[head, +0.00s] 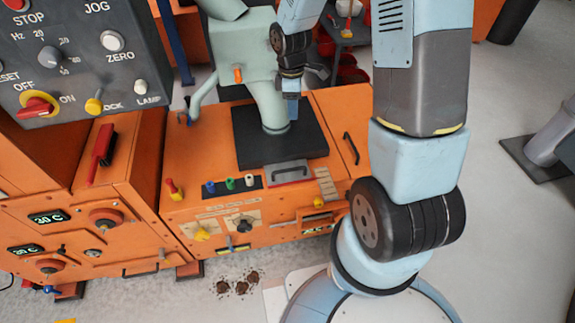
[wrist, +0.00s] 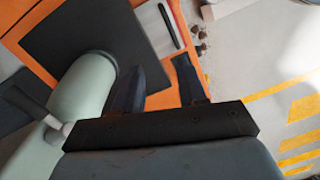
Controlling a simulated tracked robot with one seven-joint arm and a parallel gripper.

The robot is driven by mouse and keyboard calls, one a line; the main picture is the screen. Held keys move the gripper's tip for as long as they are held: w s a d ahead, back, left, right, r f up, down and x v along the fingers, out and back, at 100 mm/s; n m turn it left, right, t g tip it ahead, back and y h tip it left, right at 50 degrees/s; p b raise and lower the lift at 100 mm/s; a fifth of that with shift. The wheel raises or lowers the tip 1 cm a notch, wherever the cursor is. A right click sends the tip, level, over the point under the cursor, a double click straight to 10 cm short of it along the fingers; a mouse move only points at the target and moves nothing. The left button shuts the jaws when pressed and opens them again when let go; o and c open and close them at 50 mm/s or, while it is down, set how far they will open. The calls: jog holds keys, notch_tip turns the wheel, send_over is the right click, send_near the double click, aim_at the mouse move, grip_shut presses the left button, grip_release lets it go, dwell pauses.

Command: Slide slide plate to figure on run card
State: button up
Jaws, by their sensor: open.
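A grey plate with a dark handle (head: 288,173), which looks like the slide plate, lies at the front edge of a black square base on the orange machine. A pale ruled strip (head: 327,184) is to its right; its marks are too small to read. I cannot make out a run card or its figure. My gripper (head: 291,108) points down over the black base, beside the pale green pipe, behind and above the plate. In the wrist view my gripper (wrist: 158,68) shows two dark fingers apart with nothing between them.
The pale green pipe (head: 268,100) rises from the black base (head: 250,152), close to my gripper; it fills the left of the wrist view (wrist: 85,90). A grey control box (head: 75,55) stands at upper left. Colored knobs line the orange front. Brown clumps (head: 238,284) lie on the floor.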

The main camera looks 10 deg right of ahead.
jog(key=s+f+n, duration=0.1)
jog(key=f, duration=0.7)
jog(key=s+a+f+n, duration=0.1)
jog(key=f, duration=0.6)
jog(key=s+a+f+n+g, duration=0.1)
jog(key=f, duration=0.7)
jog(key=shift+s+a+f, duration=0.15)
jog(key=shift+f, duration=0.15)
grip_shut()
